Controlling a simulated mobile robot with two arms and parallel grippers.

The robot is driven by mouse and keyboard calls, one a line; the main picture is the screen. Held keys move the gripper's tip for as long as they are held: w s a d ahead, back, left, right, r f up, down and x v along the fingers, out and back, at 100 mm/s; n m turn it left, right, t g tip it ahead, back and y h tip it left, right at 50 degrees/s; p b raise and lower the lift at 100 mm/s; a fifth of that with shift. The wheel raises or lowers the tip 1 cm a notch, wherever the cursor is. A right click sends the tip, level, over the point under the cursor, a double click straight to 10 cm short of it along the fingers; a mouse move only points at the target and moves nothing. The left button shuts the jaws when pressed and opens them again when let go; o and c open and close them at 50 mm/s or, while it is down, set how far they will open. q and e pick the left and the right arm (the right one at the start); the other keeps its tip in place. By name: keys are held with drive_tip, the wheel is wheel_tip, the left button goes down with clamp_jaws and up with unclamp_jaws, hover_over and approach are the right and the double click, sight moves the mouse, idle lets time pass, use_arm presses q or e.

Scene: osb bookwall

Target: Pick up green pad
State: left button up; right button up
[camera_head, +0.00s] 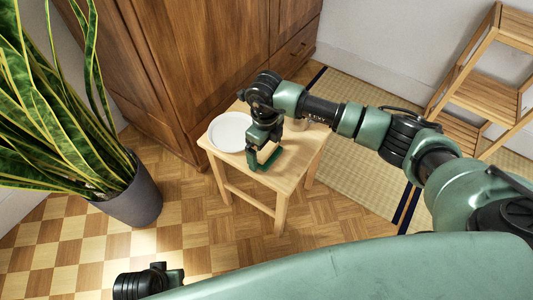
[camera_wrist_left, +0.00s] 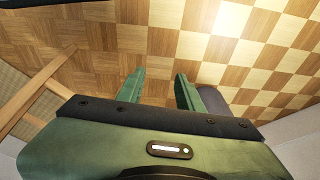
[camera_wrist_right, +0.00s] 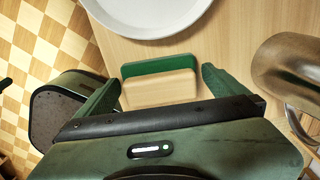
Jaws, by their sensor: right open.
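The green pad (camera_wrist_right: 160,67) shows in the right wrist view as a green layer along a pale wooden block, lying on the wooden table (camera_wrist_right: 225,40). My right gripper (camera_wrist_right: 160,77) is open, with one finger at each side of the pad and a small gap on both sides. In the head view my right gripper (camera_head: 264,160) is low over the table's front part, and I cannot make out the pad there. My left gripper (camera_wrist_left: 157,78) is open and empty above the floor, away from the table.
A white plate (camera_head: 231,131) lies on the table near the pad. A metal mug (camera_wrist_right: 283,72) stands right of the pad in the right wrist view. A potted plant (camera_head: 130,197) stands left, a wooden cabinet (camera_head: 190,50) behind, and a stepped wooden shelf (camera_head: 490,92) right.

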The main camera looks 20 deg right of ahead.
sight(265, 148)
use_arm(q)
drive_tip(key=shift+r, duration=0.1)
use_arm(e)
drive_tip(key=shift+f, duration=0.15)
drive_tip(key=shift+c, duration=0.3)
drive_tip(key=c, duration=1.1)
drive_tip(key=shift+r, duration=0.45)
use_arm(q)
wheel_tip(265, 148, down, 8)
drive_tip(key=s+p, duration=0.2)
drive_tip(key=shift+s+a+g, duration=0.15)
drive_tip(key=shift+s+g, duration=0.1)
drive_tip(key=shift+g, duration=0.05)
use_arm(e)
wheel_tip(265, 148, up, 19)
drive_tip(key=shift+r, duration=0.1)
